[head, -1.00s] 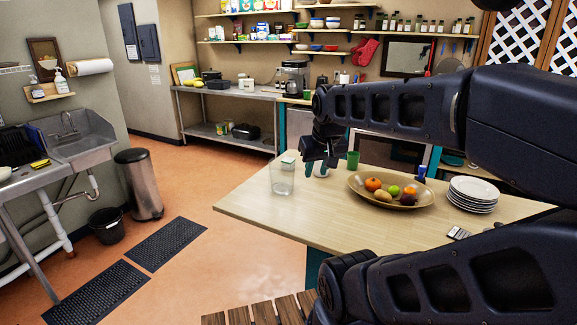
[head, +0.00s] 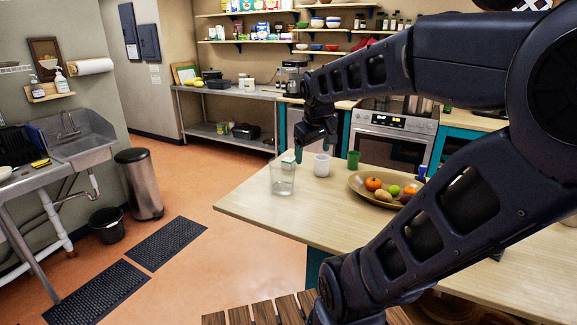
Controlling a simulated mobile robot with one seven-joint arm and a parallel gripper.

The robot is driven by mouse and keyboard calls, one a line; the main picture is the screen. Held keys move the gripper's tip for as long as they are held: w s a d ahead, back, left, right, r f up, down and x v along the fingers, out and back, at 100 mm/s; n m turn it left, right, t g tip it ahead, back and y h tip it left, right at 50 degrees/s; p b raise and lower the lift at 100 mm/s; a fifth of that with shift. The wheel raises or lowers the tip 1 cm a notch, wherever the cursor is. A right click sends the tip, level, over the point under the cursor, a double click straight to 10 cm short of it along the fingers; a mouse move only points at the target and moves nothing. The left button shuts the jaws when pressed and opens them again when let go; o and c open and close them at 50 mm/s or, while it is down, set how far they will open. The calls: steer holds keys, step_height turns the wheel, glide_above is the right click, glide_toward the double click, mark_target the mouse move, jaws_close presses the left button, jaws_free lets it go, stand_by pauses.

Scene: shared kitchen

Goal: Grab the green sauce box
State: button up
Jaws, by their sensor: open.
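My gripper (head: 314,147) points down just right of the box and above the white cup (head: 321,167). Its fingers look apart, with nothing seen held between them. Whether it touches the box cannot be told from this view.
A green cup (head: 353,160) stands right of the white cup. A wide bowl of fruit (head: 361,192) is further right, partly behind my arm. The table's front left (head: 265,215) is clear. An oven (head: 395,145) stands behind the table.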

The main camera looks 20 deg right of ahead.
steer(key=w+d+f+n+h, duration=0.15)
steer(key=w+n, duration=0.45)
steer(key=w, duration=0.8)
steer(key=w+d+f+n+h, duration=0.15)
steer(key=w+n, duration=0.45)
steer(key=w, duration=0.8)
steer(key=w+d+f+n, duration=0.2)
steer(key=w+f+n, duration=0.4)
steer(key=w+f, duration=0.5)
steer(key=w+d+f+n, duration=0.1)
steer(key=w+f+n, duration=0.6)
steer(key=w, duration=0.6)
steer(key=shift+m+h, duration=0.3)
steer(key=shift+m, duration=0.3)
steer(key=x, duration=1.1)
steer(key=shift+s+a+f, duration=0.1)
steer(key=shift+a+f, duration=0.05)
steer(key=shift+f, duration=0.25)
steer(key=c, duration=1.1)
steer(key=shift+c, duration=0.2)
steer(key=shift+r, duration=0.15)
